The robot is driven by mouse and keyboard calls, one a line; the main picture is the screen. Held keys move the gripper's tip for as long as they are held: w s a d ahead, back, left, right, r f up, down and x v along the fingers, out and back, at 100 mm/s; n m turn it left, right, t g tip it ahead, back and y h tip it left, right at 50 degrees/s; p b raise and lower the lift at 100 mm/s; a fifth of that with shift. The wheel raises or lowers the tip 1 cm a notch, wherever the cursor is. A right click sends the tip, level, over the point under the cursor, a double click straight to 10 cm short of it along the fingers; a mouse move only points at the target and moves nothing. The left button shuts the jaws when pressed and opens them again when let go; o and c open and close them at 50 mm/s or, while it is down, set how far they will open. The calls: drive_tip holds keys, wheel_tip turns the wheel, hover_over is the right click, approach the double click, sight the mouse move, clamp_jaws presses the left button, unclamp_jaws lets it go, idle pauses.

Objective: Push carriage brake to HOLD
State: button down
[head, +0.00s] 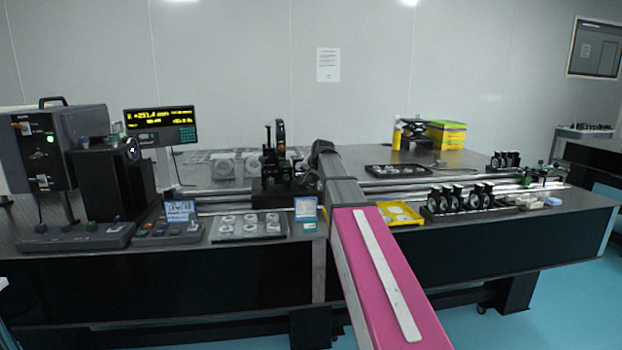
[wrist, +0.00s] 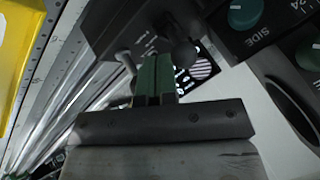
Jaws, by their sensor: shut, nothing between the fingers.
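The black carriage (head: 272,192) sits on the rails left of centre in the head view, with upright optic parts on it. My arm reaches to its right side, and the arm's end hides part of it. In the wrist view my gripper (wrist: 155,78) has its green fingers shut together and empty, close to the dark carriage body (wrist: 120,25). A black rounded knob (wrist: 183,52) is just right of the fingertips, and a small grey metal lever (wrist: 125,58) is just left. I cannot tell which is the brake, whether the fingers touch either, or read its HOLD mark.
Bright metal rails (wrist: 62,100) run diagonally at left in the wrist view, beside a yellow tray (wrist: 12,50). A teal knob (wrist: 245,12) marked SIDE is at upper right. In the head view, a row of black optic mounts (head: 460,198) stands right of my arm.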

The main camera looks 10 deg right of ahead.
drive_tip(key=shift+w, duration=0.1)
drive_tip(key=shift+w+r+g, duration=0.15)
drive_tip(key=shift+g, duration=0.25)
